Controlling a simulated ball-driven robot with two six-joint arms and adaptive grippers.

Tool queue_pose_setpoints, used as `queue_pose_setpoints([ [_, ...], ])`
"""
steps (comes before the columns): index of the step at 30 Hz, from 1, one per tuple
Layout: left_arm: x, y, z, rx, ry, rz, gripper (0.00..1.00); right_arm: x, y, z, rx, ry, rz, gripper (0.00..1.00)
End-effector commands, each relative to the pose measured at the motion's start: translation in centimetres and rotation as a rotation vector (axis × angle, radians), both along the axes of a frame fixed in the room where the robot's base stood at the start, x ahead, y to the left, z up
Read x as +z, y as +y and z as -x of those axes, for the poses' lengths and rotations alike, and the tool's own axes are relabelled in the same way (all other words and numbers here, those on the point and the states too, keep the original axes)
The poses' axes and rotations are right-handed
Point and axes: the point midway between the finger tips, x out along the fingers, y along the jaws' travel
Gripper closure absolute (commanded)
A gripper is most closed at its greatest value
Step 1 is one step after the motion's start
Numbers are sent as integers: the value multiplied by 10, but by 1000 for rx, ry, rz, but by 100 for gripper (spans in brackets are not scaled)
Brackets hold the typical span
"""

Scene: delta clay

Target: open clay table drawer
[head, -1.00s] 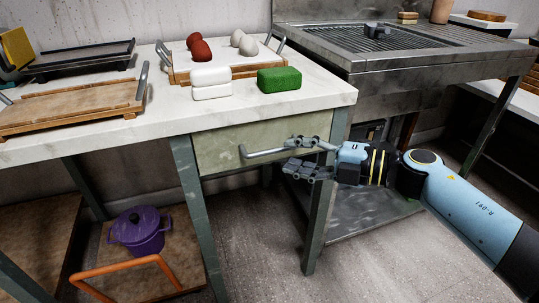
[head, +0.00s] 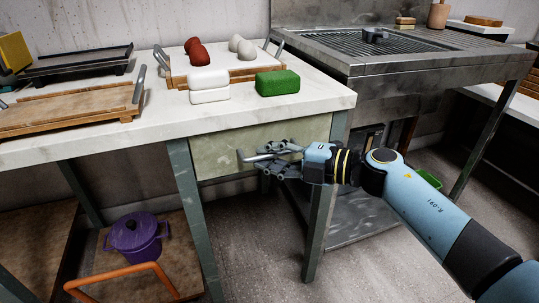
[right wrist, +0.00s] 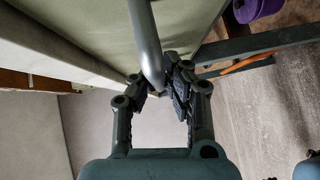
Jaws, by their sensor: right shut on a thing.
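The clay table (head: 140,135) has a white marble top and grey-green legs. Its pale green drawer (head: 220,148) sits under the top, and its front looks flush with the frame. A grey metal bar handle (head: 262,156) runs across the drawer front. My right gripper (head: 276,160) is shut on the handle near its right part. In the right wrist view the handle (right wrist: 147,45) passes between the fingertips (right wrist: 158,88), with the drawer front (right wrist: 90,35) behind it. My left gripper is not in view.
On the table are a green block (head: 278,83), white blocks (head: 209,86), a tray with red and pale lumps (head: 250,73) and a wooden tray (head: 70,108). A purple pot (head: 137,236) stands on the low shelf. A metal grill table (head: 420,70) stands right. The floor before the drawer is clear.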

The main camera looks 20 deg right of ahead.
Motion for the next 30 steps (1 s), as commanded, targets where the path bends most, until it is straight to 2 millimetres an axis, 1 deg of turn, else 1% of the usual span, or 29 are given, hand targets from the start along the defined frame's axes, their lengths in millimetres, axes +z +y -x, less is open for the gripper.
queue_pose_setpoints([
  [12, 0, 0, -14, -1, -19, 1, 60, 2, 0, 0, 0, -2, -2, 100],
  [17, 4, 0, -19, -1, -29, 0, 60, 3, 0, 6, -1, -3, -3, 100],
  [20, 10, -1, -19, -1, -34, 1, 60, 5, -1, 17, -1, -1, -4, 100],
  [22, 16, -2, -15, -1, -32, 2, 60, 6, -1, 28, -1, -1, -3, 100],
  [23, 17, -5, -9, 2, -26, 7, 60, 6, -1, 34, -1, -1, -3, 100],
  [24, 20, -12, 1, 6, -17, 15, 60, 7, -2, 43, -1, -1, -4, 100],
  [25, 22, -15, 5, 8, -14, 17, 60, 7, -2, 50, -1, -1, -3, 100],
  [28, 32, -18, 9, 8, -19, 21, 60, 8, -3, 75, 0, 1, -4, 100],
  [30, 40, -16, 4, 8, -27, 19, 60, 8, -4, 94, 0, 0, -3, 100],
])
